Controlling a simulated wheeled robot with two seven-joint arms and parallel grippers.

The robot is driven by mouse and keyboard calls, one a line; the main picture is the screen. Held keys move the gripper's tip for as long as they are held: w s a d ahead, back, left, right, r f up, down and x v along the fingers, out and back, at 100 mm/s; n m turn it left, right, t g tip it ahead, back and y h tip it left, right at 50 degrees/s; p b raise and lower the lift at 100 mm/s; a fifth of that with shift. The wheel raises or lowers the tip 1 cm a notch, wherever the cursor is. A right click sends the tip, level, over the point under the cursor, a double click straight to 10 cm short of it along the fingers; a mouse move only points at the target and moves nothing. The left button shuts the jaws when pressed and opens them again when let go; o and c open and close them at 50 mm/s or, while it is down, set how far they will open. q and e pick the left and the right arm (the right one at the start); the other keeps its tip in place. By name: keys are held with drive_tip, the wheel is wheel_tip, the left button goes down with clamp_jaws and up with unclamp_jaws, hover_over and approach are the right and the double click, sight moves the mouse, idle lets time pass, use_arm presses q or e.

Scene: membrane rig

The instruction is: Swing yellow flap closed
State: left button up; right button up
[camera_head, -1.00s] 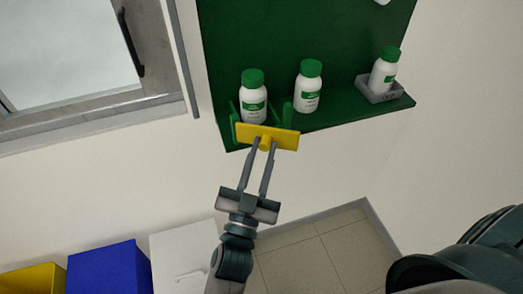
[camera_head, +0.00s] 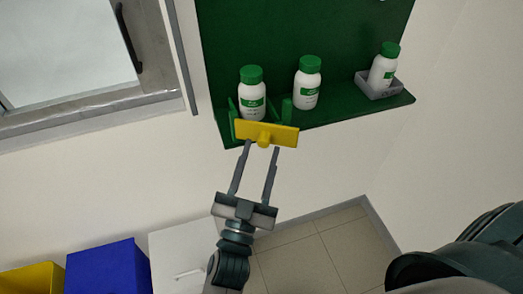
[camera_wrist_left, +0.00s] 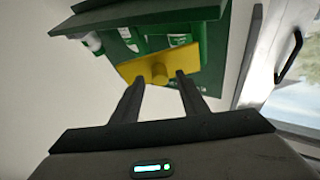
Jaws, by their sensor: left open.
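The yellow flap (camera_head: 281,134) with its round knob (camera_head: 264,140) lies across the front of a green holder at the left end of the green shelf. A white bottle with a green cap (camera_head: 252,92) stands behind the flap. My left gripper (camera_head: 261,147) is open just in front of the flap, its fingertips apart on either side of the knob and not gripping it. The left wrist view also shows the yellow flap (camera_wrist_left: 138,68) and its knob (camera_wrist_left: 159,73) ahead of the open fingers. My right gripper is not in view.
Another white bottle (camera_head: 307,83) stands mid-shelf, and a third (camera_head: 383,68) sits in a grey tray (camera_head: 377,88) at the right end. A window with a dark handle (camera_head: 131,40) is at upper left. Blue (camera_head: 108,268) and yellow (camera_head: 32,279) bins stand below left.

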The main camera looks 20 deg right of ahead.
use_arm(q)
drive_tip(key=b+v, duration=0.5)
drive_tip(key=v, duration=1)
drive_tip(key=shift+s+a+f, duration=0.15)
drive_tip(key=shift+s+a, duration=0.05)
